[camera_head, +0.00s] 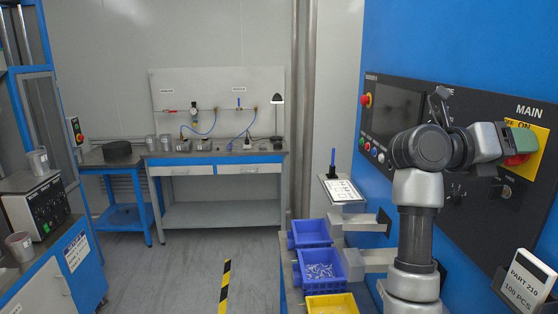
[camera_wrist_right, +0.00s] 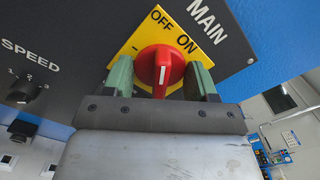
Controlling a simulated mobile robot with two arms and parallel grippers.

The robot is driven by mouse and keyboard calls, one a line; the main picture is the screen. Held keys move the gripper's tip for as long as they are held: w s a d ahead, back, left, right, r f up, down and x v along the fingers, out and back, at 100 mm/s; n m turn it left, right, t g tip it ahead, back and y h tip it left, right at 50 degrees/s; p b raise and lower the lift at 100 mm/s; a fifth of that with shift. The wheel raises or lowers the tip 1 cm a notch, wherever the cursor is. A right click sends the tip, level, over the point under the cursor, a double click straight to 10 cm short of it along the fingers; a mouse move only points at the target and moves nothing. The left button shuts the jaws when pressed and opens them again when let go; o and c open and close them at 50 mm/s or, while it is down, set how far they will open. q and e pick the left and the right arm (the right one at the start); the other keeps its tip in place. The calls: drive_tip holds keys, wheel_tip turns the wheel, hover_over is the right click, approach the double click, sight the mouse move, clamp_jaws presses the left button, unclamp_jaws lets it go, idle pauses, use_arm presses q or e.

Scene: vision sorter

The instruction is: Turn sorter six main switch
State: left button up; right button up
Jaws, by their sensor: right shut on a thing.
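The main switch is a red rotary knob (camera_wrist_right: 160,66) with a white line, on a yellow plate (camera_wrist_right: 134,44) marked OFF and ON under the word MAIN. The plate also shows in the head view (camera_head: 541,131). In the wrist view the white line runs nearly straight up and down; I cannot tell which setting it marks. My right gripper (camera_wrist_right: 160,80) has a green finger on each side of the knob and is shut on it. In the head view this gripper (camera_head: 520,143) covers most of the knob. My left gripper is in no view.
The black control panel (camera_head: 462,107) has a screen (camera_head: 397,107), several buttons and small knobs. A red emergency button (camera_head: 366,100) is at its left edge. Blue (camera_head: 310,233) and yellow (camera_head: 331,305) bins stand below. A PART 210 sign (camera_head: 527,283) is at lower right.

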drive_tip(key=shift+f+m+b, duration=0.15)
drive_tip(key=shift+m+b, duration=1.55)
drive_tip(key=shift+m, duration=0.2)
drive_tip(key=m+b, duration=0.2)
drive_tip(key=m, duration=0.1)
drive_tip(key=shift+m, duration=0.6)
drive_tip(key=o, duration=0.9)
drive_tip(key=shift+a, duration=0.1)
